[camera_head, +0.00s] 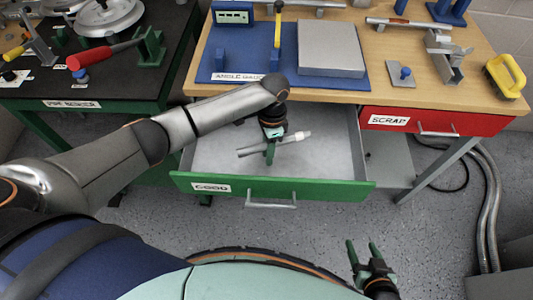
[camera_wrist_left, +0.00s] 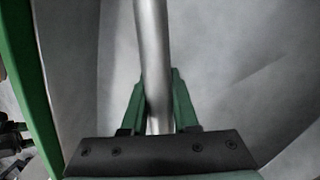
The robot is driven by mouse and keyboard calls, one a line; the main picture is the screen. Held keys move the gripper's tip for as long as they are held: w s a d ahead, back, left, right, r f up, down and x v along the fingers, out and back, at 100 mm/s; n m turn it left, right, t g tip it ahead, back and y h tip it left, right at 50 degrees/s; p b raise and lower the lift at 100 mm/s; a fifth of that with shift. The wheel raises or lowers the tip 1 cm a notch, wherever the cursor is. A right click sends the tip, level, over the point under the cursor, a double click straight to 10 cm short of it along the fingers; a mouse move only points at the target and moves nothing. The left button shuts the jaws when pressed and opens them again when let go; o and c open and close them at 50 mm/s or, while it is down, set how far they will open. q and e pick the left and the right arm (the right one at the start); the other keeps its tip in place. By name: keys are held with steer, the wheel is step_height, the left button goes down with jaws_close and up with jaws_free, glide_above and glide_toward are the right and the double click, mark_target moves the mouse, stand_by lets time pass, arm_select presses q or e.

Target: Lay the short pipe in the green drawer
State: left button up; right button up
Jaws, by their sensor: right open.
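The short pipe (camera_head: 251,151) is a grey metal tube with a lighter right end, lying slantwise within the outline of the open green drawer (camera_head: 330,189), labelled GOOD. My left gripper (camera_head: 270,153) points down over the drawer, its fingers on either side of the pipe's middle and shut on it. In the left wrist view the pipe (camera_wrist_left: 152,45) runs up between the two green fingers (camera_wrist_left: 159,100). I cannot tell whether the pipe touches the drawer floor. My right gripper (camera_head: 362,252) is open and empty, in front of the drawer to the right.
The wooden bench (camera_head: 385,88) above the drawer carries a blue angle gauge board (camera_head: 215,65), a grey block (camera_head: 328,50) and a yellow-handled brush (camera_head: 505,76). A red SCRAP drawer (camera_head: 455,123) is shut on the right. A dark bench (camera_head: 120,85) with tools stands on the left.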

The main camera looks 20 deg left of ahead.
mark_target(267, 172)
arm_select(q)
steer(key=o, duration=0.5)
steer(key=shift+g, duration=0.5)
steer(key=s+f, duration=0.2)
steer(key=s+d+f, duration=0.1)
steer(key=s+f, duration=0.1)
steer(key=f, duration=0.1)
steer(key=shift+s+d, duration=0.1)
steer(key=shift+s, duration=0.05)
arm_select(e)
steer(key=shift+f, duration=0.35)
arm_select(q)
steer(key=w+r+p, duration=0.1)
steer(key=w+r, duration=0.2)
steer(key=r, duration=0.5)
steer(key=w+a+r+t+p, duration=0.1)
steer(key=w+r, duration=0.3)
steer(key=r, duration=0.5)
steer(key=shift+r, duration=0.2)
arm_select(e)
steer(key=shift+w+r, duration=0.3)
steer(key=shift+r, duration=0.45)
arm_select(q)
steer(key=shift+s, duration=0.15)
arm_select(e)
steer(key=shift+s, duration=0.1)
